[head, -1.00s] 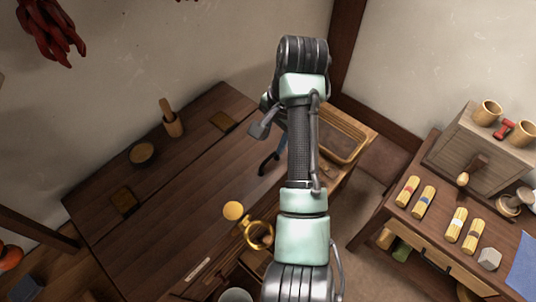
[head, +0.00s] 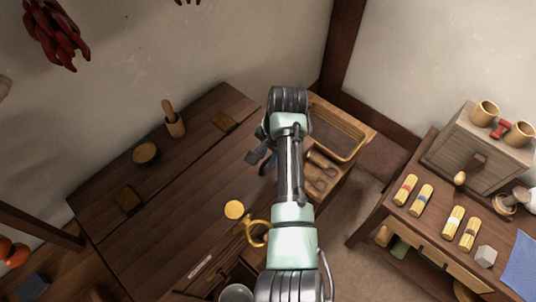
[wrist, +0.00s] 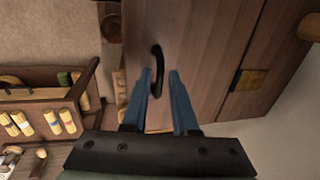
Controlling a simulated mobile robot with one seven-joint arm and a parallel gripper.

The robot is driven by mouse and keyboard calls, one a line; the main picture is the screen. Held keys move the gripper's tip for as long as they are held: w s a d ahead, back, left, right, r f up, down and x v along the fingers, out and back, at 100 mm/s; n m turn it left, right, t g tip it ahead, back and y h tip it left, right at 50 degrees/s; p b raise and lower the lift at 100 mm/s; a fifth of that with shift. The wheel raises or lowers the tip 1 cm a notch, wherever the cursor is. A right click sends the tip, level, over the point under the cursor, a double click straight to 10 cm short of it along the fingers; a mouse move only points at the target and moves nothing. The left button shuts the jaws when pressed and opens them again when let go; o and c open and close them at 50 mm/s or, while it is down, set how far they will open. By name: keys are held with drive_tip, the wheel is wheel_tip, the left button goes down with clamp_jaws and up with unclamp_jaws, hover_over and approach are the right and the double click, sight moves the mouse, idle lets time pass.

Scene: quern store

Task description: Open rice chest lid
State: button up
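The rice chest is a dark brown wooden chest; its lid (head: 180,200) shows closed and flat in the head view, with brass hinge plates along a seam at the back. In the wrist view the lid (wrist: 200,50) fills the middle, and a dark curved handle (wrist: 156,70) stands near its edge. My gripper (wrist: 160,72) has two blue fingers, spread apart and empty. The handle lies at the left fingertip, partly between the fingers; I cannot tell whether they touch. In the head view my arm hides most of my gripper and the handle.
A wooden mortar with a pestle (head: 173,120) and a small round bowl (head: 145,154) stand on the chest's back strip. A gold ring-shaped object (head: 257,233) is at the front edge. A stand with a tray (head: 350,155) adjoins on the right. A table with noodle bundles (head: 453,222) stands farther right.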

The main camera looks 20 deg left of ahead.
clamp_jaws()
idle(1.1)
